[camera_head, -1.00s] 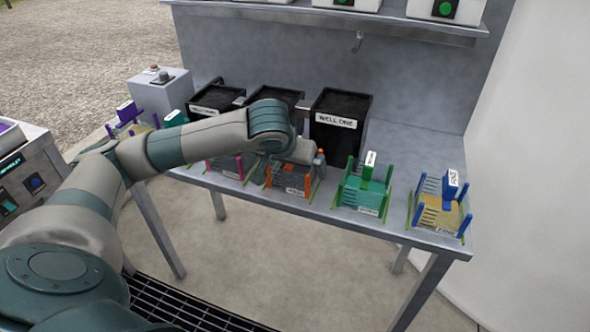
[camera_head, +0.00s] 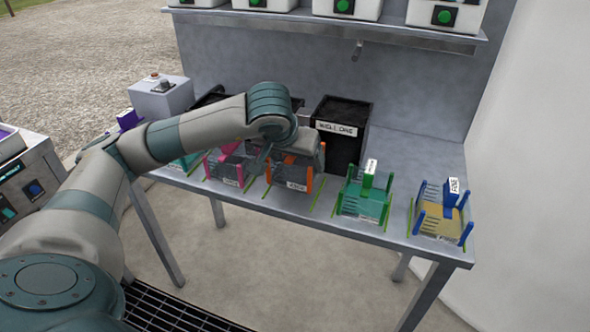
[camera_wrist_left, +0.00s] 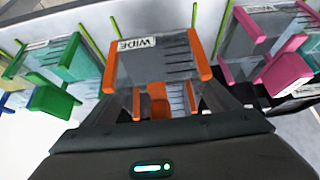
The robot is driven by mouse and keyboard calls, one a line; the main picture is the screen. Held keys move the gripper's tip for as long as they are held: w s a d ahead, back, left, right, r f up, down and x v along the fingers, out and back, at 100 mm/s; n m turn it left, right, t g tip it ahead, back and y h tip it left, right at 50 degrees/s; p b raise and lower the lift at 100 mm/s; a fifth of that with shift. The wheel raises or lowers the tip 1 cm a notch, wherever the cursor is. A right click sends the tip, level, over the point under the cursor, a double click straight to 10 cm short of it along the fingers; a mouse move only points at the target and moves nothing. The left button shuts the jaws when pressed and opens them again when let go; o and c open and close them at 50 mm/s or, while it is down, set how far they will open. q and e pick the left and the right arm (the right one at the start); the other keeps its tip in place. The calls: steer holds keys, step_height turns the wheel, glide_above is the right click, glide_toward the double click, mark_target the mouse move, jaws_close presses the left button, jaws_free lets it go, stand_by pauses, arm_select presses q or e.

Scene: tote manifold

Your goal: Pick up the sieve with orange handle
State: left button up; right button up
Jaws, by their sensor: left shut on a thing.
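The sieve with orange handle (camera_head: 293,178) is a clear box with orange posts, at the front of the metal table. In the left wrist view it (camera_wrist_left: 160,66) carries a label reading "WIDE", with its orange handle low in the picture. My left gripper (camera_head: 296,148) is over it from above and shut on it, though the fingertips are mostly hidden in the head view. The sieve appears slightly raised off the table; the exact gap cannot be told. My right gripper is not in view.
A pink sieve (camera_head: 228,166) stands close on the left and a green one (camera_head: 363,201) on the right. A blue sieve (camera_head: 440,215) is farther right. A black bin labelled "WELL ONE" (camera_head: 338,148) stands behind. A shelf (camera_head: 330,22) with white units hangs above.

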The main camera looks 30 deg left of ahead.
arm_select(q)
steer(key=s+d+r, duration=0.4)
steer(key=d+r, duration=0.2)
steer(key=d, duration=0.4)
steer(key=shift+s+r, duration=0.2)
steer(key=shift+s, duration=0.15)
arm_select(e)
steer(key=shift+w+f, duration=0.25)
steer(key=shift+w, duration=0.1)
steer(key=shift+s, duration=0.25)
